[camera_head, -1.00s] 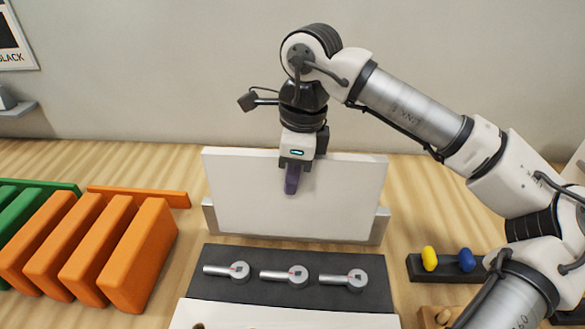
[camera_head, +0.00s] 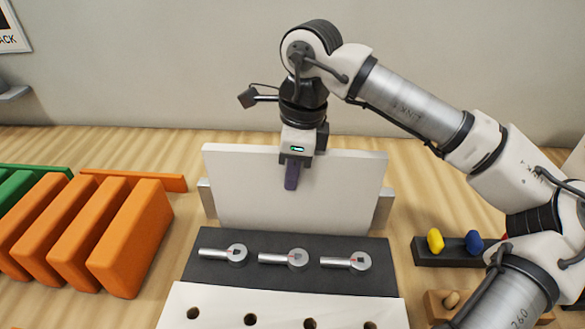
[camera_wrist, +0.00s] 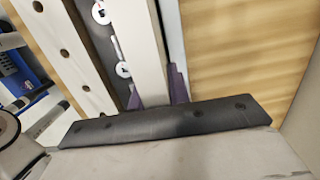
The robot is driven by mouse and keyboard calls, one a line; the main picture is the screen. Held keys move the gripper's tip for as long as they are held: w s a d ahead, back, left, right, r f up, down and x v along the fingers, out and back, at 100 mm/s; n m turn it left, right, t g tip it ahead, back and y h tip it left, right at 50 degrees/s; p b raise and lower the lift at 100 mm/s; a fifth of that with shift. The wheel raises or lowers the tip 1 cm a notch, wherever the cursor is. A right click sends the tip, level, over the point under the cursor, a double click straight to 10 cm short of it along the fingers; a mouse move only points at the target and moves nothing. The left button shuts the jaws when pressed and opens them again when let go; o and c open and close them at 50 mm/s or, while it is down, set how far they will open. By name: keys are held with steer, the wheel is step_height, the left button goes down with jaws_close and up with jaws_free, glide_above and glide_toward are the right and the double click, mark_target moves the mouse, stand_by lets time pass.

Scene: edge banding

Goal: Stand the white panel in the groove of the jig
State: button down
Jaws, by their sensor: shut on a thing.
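The white panel (camera_head: 250,185) is upright in the head view, its broad face toward the camera. My gripper (camera_head: 291,175) is shut on its top edge near the middle, with a purple finger on the near face. In the wrist view the panel's edge (camera_wrist: 148,50) runs between my two purple fingers (camera_wrist: 156,92). The jig has a dark bed (camera_head: 215,270) with several grey clamps (camera_head: 290,258) and a grey metal fence (camera_head: 383,208) behind the panel. The panel's lower edge meets the bed's back edge in the picture. The groove is hidden, so I cannot tell whether the panel is seated.
A white board with holes (camera_head: 220,308) lies in front of the bed. Orange panels (camera_head: 135,240) and green ones stand at the left. A dark holder (camera_head: 430,255) with yellow and blue pieces is at the right, under my arm. Bare table lies behind the jig.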

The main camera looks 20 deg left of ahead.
steer(key=c, duration=1.2)
jaws_free()
steer(key=shift+c, duration=0.2)
steer(key=shift+r+p, duration=2.05)
steer(key=shift+r, duration=1.45)
